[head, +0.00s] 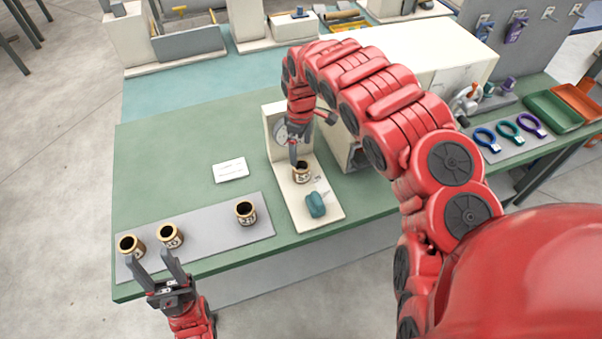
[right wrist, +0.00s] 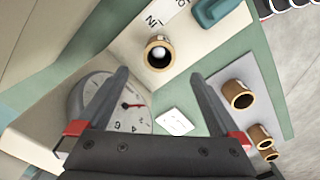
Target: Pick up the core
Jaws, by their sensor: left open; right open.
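Several short brown-gold cores with labels and dark hollow tops are in view. My left gripper (head: 154,256) is open and empty beside the two left cores.
A dial gauge (right wrist: 108,100) is on the fixture's upright, close to my right gripper. A teal block (head: 316,205) sits on the fixture's front. A white card (head: 230,170) lies on the green table (head: 165,150). Coloured rings (head: 510,133) and trays stand at the right.

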